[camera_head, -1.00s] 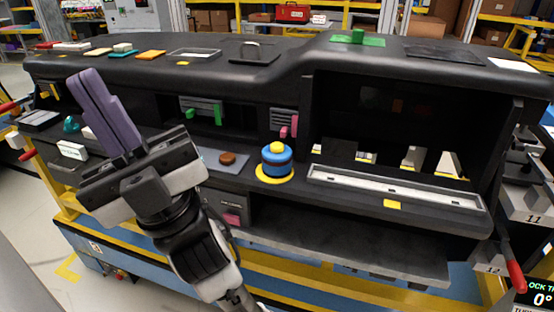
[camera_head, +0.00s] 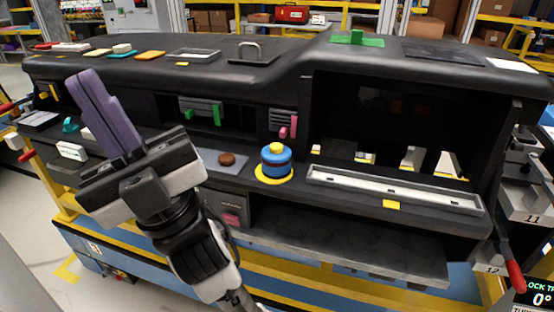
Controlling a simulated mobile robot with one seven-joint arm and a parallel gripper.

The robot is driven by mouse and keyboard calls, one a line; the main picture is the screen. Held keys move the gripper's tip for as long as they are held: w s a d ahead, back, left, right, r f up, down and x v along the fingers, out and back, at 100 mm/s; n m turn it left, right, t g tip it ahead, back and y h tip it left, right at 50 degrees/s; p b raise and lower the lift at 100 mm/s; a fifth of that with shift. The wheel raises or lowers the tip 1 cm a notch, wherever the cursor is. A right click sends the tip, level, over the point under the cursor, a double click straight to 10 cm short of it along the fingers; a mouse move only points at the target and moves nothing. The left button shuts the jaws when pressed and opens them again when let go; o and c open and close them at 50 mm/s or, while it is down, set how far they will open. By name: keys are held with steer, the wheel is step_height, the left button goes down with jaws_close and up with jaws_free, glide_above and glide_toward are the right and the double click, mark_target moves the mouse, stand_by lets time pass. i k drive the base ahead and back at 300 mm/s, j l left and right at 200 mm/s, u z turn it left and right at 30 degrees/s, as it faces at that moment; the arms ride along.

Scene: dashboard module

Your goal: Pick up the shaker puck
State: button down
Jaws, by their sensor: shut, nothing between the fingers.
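A blue round piece (camera_head: 277,164) with a dark reddish band and a yellow knob stands upright on a yellow ring at the middle of the dashboard's lower ledge. A flat brown disc (camera_head: 227,159) lies on a grey plate to its left. The view does not make certain which of the two is the shaker puck. My gripper (camera_head: 88,76) has long purple fingers, closed together and empty, pointing up and to the left. It is in front of the dashboard's left part, well left of both pieces and apart from them. My gripper and arm hide part of the left ledge.
The black dashboard (camera_head: 150,73) spans the view. A long white-grey rail (camera_head: 395,190) lies right of the blue piece. Small parts crowd the left end. A grey shelf (camera_head: 340,243) juts out below.

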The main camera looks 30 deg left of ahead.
mark_target(278, 165)
steer(key=z, duration=0.35)
steer(key=j+z, duration=0.45)
steer(key=z, duration=0.25)
steer(key=k+j+z, duration=0.15)
steer(key=z, duration=0.2)
steer(key=k+j+z, duration=0.2)
steer(key=j, duration=0.25)
steer(key=k+j+z, duration=0.2)
steer(key=k+j, duration=0.45)
steer(key=j, duration=0.2)
